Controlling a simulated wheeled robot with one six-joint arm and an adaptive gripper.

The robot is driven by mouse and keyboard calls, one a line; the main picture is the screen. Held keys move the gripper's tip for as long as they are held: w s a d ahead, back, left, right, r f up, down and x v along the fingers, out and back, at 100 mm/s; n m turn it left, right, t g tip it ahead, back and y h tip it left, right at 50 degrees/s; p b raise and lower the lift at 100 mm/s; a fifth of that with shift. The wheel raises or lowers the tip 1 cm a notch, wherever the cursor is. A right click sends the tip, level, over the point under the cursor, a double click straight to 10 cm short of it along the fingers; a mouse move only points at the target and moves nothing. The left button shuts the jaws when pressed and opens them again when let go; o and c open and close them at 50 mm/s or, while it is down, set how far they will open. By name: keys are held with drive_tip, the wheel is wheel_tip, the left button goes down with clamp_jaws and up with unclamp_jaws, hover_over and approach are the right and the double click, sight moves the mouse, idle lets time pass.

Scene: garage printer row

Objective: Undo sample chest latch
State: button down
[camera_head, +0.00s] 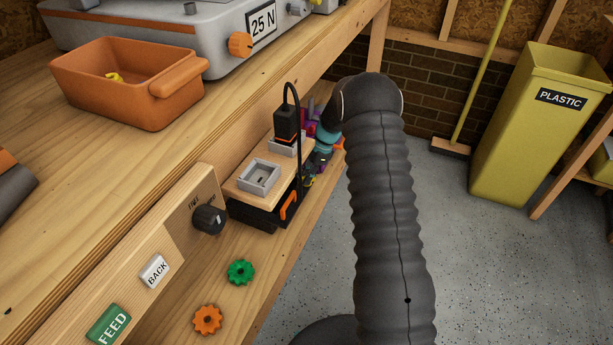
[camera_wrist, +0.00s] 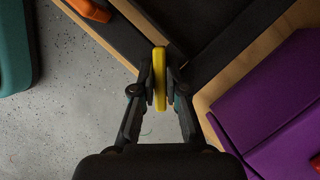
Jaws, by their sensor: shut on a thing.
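My gripper (camera_wrist: 158,85) is shut on a thin yellow latch-like piece (camera_wrist: 159,66), which stands upright between the fingertips in the wrist view. The piece is at the edge of a dark box (camera_wrist: 205,22), likely a chest; I cannot tell whether the latch is fastened. An orange latch-like piece (camera_wrist: 90,9) shows at the upper left. A purple box (camera_wrist: 270,100) lies to the right, with a red part at its edge. In the head view my arm runs down to the shelf, and the gripper is small and partly hidden among the coloured boxes.
A yellow bin (camera_head: 530,125) stands on the open floor at the right.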

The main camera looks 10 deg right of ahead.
drive_tip(key=n, duration=0.2)
drive_tip(key=n+g, duration=0.1)
drive_tip(key=n, duration=0.1)
drive_tip(key=shift+w+n+g+h, duration=0.1)
drive_tip(key=shift+n+g+h, duration=0.2)
drive_tip(key=shift+h, duration=0.1)
drive_tip(key=shift+n+g+h, duration=0.6)
drive_tip(key=shift+n, duration=1.4)
drive_tip(key=c, duration=1.2)
unclamp_jaws()
